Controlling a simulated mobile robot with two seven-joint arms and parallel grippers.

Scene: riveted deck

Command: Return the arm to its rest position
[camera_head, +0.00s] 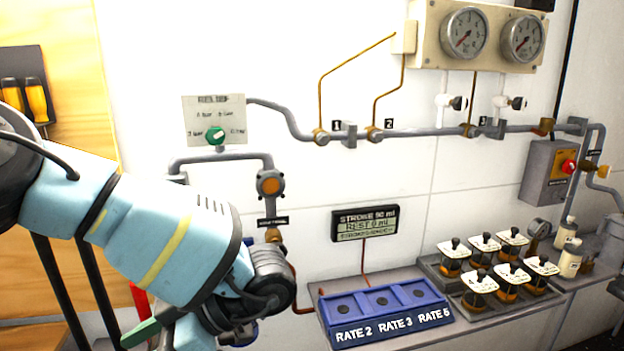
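My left arm (165,240), light blue with yellow bands, comes in from the left and reaches down toward the lower middle of the head view. Its dark grey joint (268,280) is in front of the wall, left of the blue holder (385,331). The arm bends down beyond the joint and its lower parts run toward the bottom edge. I cannot make out the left gripper's fingers. My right arm and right gripper do not show.
The blue holder labelled RATE 2, RATE 3 and RATE 5 stands on a grey bench (463,327). Several white-topped units with black knobs (481,281) stand to its right.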

